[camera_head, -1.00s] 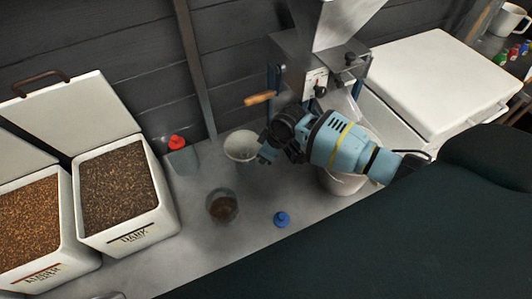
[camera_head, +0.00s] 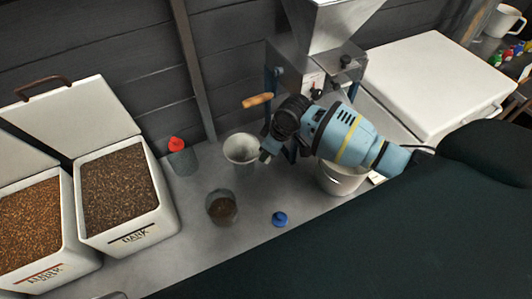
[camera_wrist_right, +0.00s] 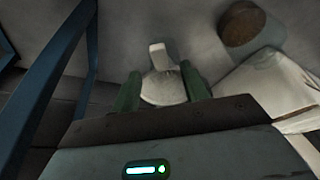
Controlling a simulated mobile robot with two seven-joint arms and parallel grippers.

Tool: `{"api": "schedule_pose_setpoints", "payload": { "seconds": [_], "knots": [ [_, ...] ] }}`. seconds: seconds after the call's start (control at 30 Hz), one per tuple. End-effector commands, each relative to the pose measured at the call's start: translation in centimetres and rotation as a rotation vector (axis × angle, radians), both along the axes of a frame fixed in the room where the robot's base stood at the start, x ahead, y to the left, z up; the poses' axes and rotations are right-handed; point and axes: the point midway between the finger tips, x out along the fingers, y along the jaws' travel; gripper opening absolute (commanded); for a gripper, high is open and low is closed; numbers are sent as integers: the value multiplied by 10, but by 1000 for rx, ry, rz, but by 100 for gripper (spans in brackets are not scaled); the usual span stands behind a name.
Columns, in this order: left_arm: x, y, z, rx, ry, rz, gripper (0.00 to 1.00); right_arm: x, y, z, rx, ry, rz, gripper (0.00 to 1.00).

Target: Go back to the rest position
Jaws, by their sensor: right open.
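My right gripper (camera_head: 268,152) comes in from the right in the head view, beside a white cup (camera_head: 240,148) on the grey worktop. In the right wrist view, my gripper's two green fingers (camera_wrist_right: 162,88) are apart. A white rounded thing with a flat tab (camera_wrist_right: 160,82), apparently the same cup, shows between and beyond them. I cannot tell the gap between them. My left gripper is not in view.
A steel mill (camera_head: 318,65) stands behind my right arm, with a white bucket (camera_head: 340,178) below. A glass of dark grain (camera_head: 221,207), a blue-knobbed piece (camera_head: 280,219) and a red-topped container (camera_head: 178,155) stand on the worktop (camera_head: 205,252). Open grain bins (camera_head: 128,237) are left.

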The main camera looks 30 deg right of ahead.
Motion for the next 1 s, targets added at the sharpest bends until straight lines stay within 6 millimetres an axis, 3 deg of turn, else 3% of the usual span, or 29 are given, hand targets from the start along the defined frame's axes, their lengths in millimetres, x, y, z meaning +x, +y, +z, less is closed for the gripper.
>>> {"api": "schedule_pose_setpoints", "payload": {
  "seconds": [0.2,0.67,0.87,1.0],
  "knots": [
    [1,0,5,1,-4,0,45,-7,-5,26,0,-1,1,45],
    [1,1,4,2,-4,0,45,-9,-5,29,2,1,1,45],
    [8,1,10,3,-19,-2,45,-26,10,11,39,-14,-3,45],
    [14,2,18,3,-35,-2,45,-57,34,-13,106,-52,-23,45]
  ]
}}
